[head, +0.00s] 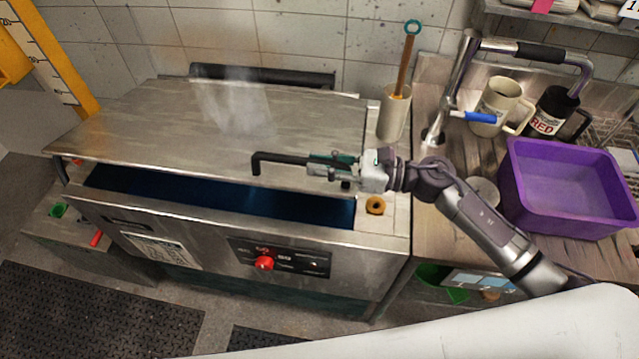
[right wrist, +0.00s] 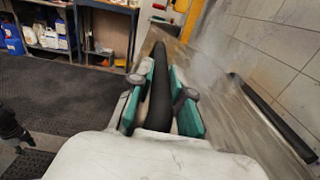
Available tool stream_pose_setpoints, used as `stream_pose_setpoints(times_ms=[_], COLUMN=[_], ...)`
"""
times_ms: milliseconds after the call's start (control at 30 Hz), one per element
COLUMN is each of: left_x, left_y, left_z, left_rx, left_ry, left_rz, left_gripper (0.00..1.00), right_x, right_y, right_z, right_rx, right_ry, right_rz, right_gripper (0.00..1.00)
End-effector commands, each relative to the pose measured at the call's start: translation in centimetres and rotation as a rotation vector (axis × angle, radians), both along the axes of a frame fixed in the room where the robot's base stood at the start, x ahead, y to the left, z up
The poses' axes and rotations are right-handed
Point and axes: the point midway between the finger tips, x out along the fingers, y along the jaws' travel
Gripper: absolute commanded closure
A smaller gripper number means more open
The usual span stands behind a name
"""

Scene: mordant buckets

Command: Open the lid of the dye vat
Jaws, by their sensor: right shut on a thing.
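The dye vat (head: 205,235) is a steel box with a front control panel. Its broad metal lid (head: 230,125) is partly raised at the front, and dark blue liquid (head: 225,195) shows in the gap. The lid's black bar handle (head: 285,160) stands out at the front; it also shows in the right wrist view (right wrist: 159,85). My right gripper (head: 335,164) is shut on the handle near its right end, with green finger pads on both sides of it in the right wrist view (right wrist: 160,98). My left gripper cannot be made out.
Steam rises over the lid. Right of the vat, a pot with a wooden-handled tool (head: 393,112), a tap (head: 455,100), mugs (head: 497,105) and a purple basin (head: 567,190) crowd the counter. A tiled wall stands behind. Dark mats (head: 85,315) lie in front.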

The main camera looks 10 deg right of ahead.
Motion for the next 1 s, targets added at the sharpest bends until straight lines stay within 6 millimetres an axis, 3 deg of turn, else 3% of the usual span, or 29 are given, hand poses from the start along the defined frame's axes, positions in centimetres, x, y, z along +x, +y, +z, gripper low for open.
stream_pose_setpoints(times_ms=[33,100,400,633,1000], left_x=[0.0,0.0,0.0,-0.1,-0.1], left_y=[0.0,0.0,0.0,0.0,0.0], left_z=[0.9,1.2,2.0,2.4,2.4], left_rx=[0.0,0.0,-0.001,-0.001,0.0], left_ry=[0.0,0.0,0.001,0.001,0.002], left_rz=[0.0,-0.001,-0.001,-0.002,-0.001], left_gripper=[0.6,0.6,0.6,0.6,0.6], right_x=[0.7,1.7,5.5,7.2,7.5], right_y=[-0.2,-0.5,-1.8,-2.3,-2.4], right_z=[2.4,4.3,10.5,12.5,12.8], right_rx=[0.0,-0.001,0.012,0.034,0.039], right_ry=[-0.014,-0.015,0.028,0.096,0.112], right_rz=[0.001,0.0,-0.001,-0.002,-0.001], right_gripper=[1.0,1.0,1.0,1.0,1.0])
